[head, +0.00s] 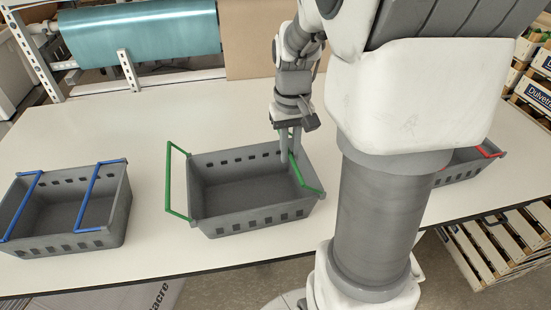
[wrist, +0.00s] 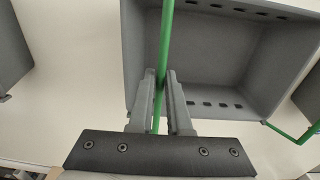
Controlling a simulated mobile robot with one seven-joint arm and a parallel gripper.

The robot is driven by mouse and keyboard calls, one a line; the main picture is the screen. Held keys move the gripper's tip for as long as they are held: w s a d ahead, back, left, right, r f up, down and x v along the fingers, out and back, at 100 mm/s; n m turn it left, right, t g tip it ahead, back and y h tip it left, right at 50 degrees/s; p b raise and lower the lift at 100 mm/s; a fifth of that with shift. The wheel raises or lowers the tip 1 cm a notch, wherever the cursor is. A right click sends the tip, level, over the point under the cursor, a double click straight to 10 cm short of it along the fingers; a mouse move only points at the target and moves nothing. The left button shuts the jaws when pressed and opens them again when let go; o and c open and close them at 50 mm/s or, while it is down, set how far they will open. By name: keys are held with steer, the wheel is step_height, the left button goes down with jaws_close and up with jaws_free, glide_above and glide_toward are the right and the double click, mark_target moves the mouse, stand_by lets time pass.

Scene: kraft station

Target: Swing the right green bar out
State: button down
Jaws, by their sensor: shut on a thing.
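A grey crate (head: 253,222) with green bars stands on the white table. Its left green bar (head: 168,180) is swung outward past the crate's left side. Its right green bar (head: 307,178) leans inward over the right end of the crate. My gripper (head: 290,157) is above the crate's right part, with its fingers around the right green bar. In the wrist view, the right green bar (wrist: 166,45) runs between the two fingers of my gripper (wrist: 160,80), which are shut on it. The left green bar (wrist: 294,136) shows at the right edge there.
A grey crate with blue bars (head: 70,240) stands at the left. Another crate with a red bar (head: 488,151) is partly hidden behind my arm. The white table (head: 110,135) is clear between the left and middle crates. A teal roll (head: 140,32) lies behind.

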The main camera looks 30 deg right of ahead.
steer(key=c, duration=1.1)
jaws_free()
steer(key=shift+d, duration=0.15)
